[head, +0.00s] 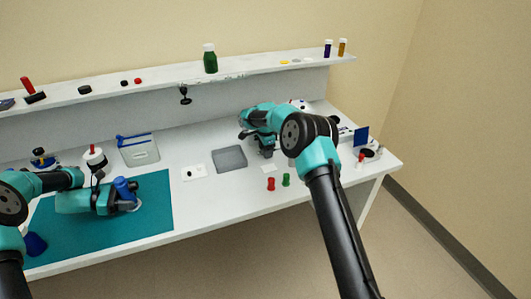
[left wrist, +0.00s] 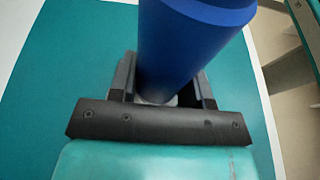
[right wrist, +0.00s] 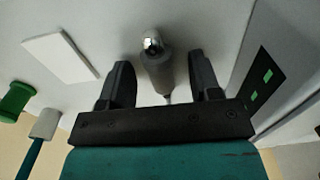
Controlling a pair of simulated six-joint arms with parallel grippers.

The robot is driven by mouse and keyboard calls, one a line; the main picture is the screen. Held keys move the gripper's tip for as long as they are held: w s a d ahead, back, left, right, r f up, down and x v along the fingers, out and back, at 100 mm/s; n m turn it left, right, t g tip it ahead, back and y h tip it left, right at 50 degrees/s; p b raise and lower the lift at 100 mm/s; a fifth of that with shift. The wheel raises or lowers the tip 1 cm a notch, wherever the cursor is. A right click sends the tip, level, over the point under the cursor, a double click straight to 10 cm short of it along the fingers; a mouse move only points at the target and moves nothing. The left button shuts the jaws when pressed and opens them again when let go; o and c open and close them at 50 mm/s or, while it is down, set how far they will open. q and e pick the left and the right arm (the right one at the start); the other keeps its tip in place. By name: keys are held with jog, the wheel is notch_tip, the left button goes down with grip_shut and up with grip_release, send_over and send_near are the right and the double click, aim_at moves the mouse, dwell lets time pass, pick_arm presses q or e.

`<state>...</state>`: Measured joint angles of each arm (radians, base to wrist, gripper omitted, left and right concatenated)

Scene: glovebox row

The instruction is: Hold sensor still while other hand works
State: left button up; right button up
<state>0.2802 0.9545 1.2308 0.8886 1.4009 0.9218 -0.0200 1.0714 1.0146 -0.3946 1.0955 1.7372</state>
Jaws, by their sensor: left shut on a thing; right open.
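My left gripper (head: 130,203) is shut on a blue cylinder (head: 124,189) with a grey base, apparently the sensor, over the teal mat. In the left wrist view the blue cylinder (left wrist: 190,45) stands up between the fingers, its base partly hidden by them. My right gripper (head: 266,152) is open and low over the right part of the bench. In the right wrist view a small grey cylinder with a shiny metal tip (right wrist: 157,68) lies between the spread fingers, with gaps visible on both sides. In the head view the arm hides it.
A teal mat (head: 150,222) lies at left, with a dark blue cup (head: 34,244) on it. A grey pad (head: 229,158), white card (head: 194,172), red spool (head: 271,184) and green spool (head: 286,180) lie mid-bench. A blue panel (head: 361,136) stands right. A shelf (head: 150,84) runs behind.

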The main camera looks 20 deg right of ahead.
jog(key=c, duration=1)
notch_tip(320, 180, up, 10)
jog(key=shift+r, duration=0.1)
dwell(0.5)
dwell(0.4)
jog(key=s+a, duration=0.4)
jog(key=a, duration=0.9)
jog(key=s+a+f, duration=0.1)
jog(key=s+a, duration=0.2)
jog(key=a, duration=1)
jog(key=s+a+f, duration=0.1)
jog(key=s+a, duration=0.3)
jog(key=a, duration=0.8)
jog(key=shift+s+a+f, duration=0.2)
jog(key=shift+s+a, duration=0.1)
jog(key=shift+a, duration=0.1)
